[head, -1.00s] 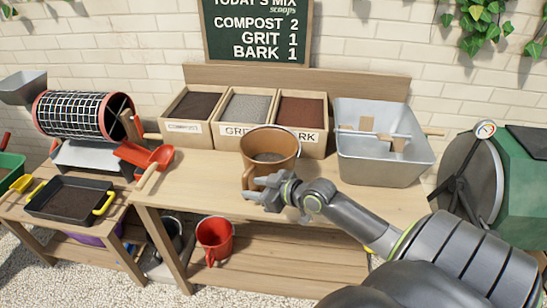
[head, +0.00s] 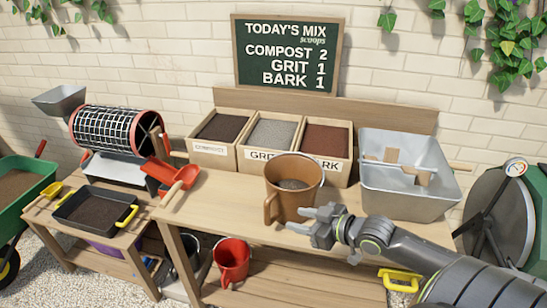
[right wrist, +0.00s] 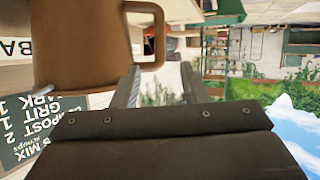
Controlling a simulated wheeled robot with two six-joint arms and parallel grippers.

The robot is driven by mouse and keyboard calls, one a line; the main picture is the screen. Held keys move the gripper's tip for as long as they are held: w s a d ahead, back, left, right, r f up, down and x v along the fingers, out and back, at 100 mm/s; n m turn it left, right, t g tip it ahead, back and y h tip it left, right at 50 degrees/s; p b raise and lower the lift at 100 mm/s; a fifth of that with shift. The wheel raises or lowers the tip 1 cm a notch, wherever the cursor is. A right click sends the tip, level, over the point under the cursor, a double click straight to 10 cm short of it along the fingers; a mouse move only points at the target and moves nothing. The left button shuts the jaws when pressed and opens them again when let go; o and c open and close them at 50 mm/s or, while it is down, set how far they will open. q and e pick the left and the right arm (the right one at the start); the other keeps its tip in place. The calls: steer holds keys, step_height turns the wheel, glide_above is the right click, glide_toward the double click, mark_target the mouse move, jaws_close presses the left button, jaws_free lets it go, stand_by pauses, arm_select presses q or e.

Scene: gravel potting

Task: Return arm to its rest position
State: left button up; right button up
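My right gripper (head: 298,219) is open and empty, in front of the brown mug-shaped pot (head: 296,187) on the bench. In the right wrist view its two fingers (right wrist: 158,88) stand apart with nothing between them. The pot also fills the upper left of that view (right wrist: 80,45), its handle just beyond the fingers. The pot stands upright, holds grey grit-like material, and has its handle toward the left in the head view. My right arm reaches in from the lower right. My left gripper is not in view.
Compost, grit and bark bins (head: 213,158) line the bench back. A metal tub (head: 408,198) stands right of the pot, a red scoop (head: 172,172) left. A black tray (head: 70,222) is on the low table. A green drum (head: 520,225) stands at right.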

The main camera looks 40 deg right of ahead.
steer(key=s+a+f+m+g+h, duration=0.2)
steer(key=s+a+f+g+h, duration=0.25)
steer(key=s, duration=0.55)
steer(key=s+a+f+m+g+h, duration=0.1)
steer(key=s+a+f+m+g, duration=0.2)
steer(key=s+f+g, duration=0.55)
step_height(320, 180, down, 23)
steer(key=s+d+t, duration=0.2)
steer(key=s+a+f, duration=0.1)
steer(key=s+f, duration=1.4)
steer(key=shift+a+f+g, duration=0.15)
steer(key=shift+f+g, duration=0.1)
steer(key=shift+g, duration=0.15)
steer(key=shift+y, duration=0.25)
